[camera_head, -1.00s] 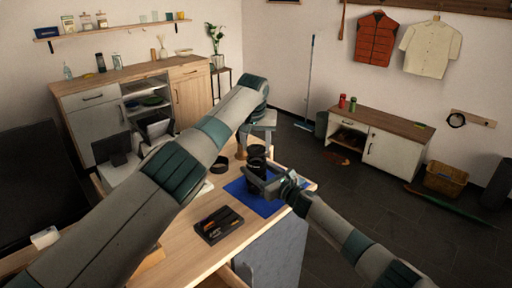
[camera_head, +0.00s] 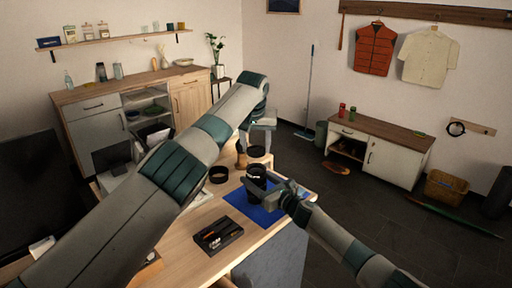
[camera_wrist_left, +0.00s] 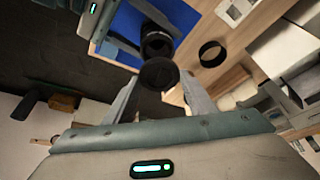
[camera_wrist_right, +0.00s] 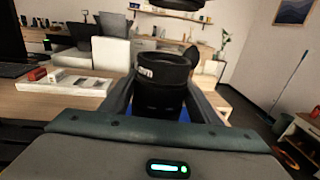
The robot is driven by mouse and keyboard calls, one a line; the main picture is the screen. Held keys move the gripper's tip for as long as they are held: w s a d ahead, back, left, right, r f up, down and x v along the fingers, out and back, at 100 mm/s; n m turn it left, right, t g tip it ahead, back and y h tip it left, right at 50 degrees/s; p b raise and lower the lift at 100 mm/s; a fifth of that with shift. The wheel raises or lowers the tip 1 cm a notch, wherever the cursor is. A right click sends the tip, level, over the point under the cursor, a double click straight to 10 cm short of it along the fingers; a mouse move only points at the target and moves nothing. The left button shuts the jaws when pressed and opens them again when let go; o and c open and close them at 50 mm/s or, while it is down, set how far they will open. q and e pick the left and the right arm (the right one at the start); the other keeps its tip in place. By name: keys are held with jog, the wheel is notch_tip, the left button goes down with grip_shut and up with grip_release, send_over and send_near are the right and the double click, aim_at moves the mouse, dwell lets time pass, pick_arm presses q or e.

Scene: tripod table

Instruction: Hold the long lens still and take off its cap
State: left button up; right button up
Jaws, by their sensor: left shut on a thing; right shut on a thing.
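The long lens (camera_head: 256,184) is a black cylinder standing upright over the blue mat (camera_head: 239,204). My right gripper (camera_head: 267,187) is shut around its side; the right wrist view shows the lens (camera_wrist_right: 162,85) between the fingers, with white lettering near its top. The lens cap (camera_head: 256,152) is a small dark round piece, held by my left gripper (camera_head: 257,147) above the lens, with a visible gap between them. In the left wrist view the cap (camera_wrist_left: 158,73) sits between the fingertips, with the lens (camera_wrist_left: 156,42) beyond it. The lens's lower end is partly hidden.
A dark ring (camera_head: 219,174) lies on the wooden table (camera_head: 190,247) left of the mat. A black tray (camera_head: 218,236) with small tools lies nearer the front. A wooden piece (camera_head: 241,160) stands behind. Bare tabletop shows between tray and mat.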

jog(key=shift+f, duration=0.1)
jog(key=o, duration=1.6)
jog(key=shift+v, duration=5.95)
pick_arm(q)
jog(key=shift+f, duration=0.1)
pick_arm(e)
jog(key=shift+s+d, duration=0.1)
